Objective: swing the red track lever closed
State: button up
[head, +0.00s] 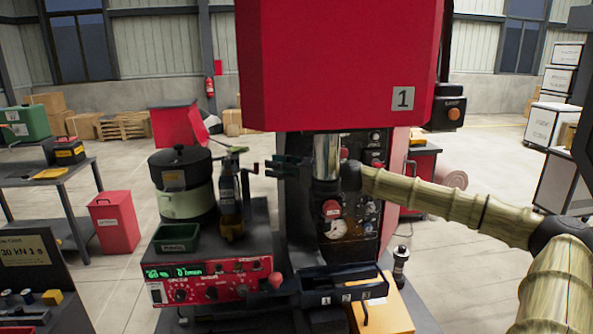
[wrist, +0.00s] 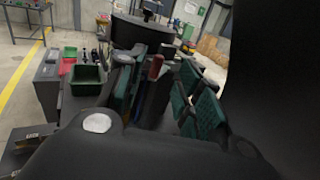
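My gripper (head: 279,167) reaches in from the right, in front of the press, with its dark fingers pointing left toward the feeder. In the wrist view its green-padded fingers are apart. A red upright handle (wrist: 155,67), which looks like the track lever, shows between them. I see a gap beside it on the right and cannot tell whether it touches the left finger. Its lower part is largely hidden by the fingers. The feeder bowl (head: 180,166) stands to the left of my gripper and also shows behind the handle in the wrist view (wrist: 142,32).
A red press head (head: 340,60) hangs above my arm. A green tray (head: 178,238), a red controller (head: 212,283) and a red knob (head: 275,281) are at the front.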

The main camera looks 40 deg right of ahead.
jog(key=shift+a+v, duration=0.15)
jog(key=shift+v, duration=1.05)
jog(key=shift+a+v, duration=0.15)
jog(key=shift+v, duration=1)
jog(key=shift+s+r, duration=0.15)
jog(key=shift+r+p, duration=0.1)
jog(key=shift+p, duration=0.2)
grip_shut()
jog(key=n+h+p, duration=0.1)
jog(key=n+p, duration=0.2)
jog(key=n, duration=0.2)
jog(key=s+n+t+h+p, duration=0.1)
jog(key=n+h+p, duration=0.1)
jog(key=n+p, duration=0.1)
jog(key=d+f+n+t+h+p, duration=0.1)
jog(key=n+h+p, duration=0.1)
jog(key=n, duration=0.4)
jog(key=shift+s+n+p, duration=0.15)
jog(key=shift+n+p, duration=0.15)
jog(key=shift+p, duration=0.3)
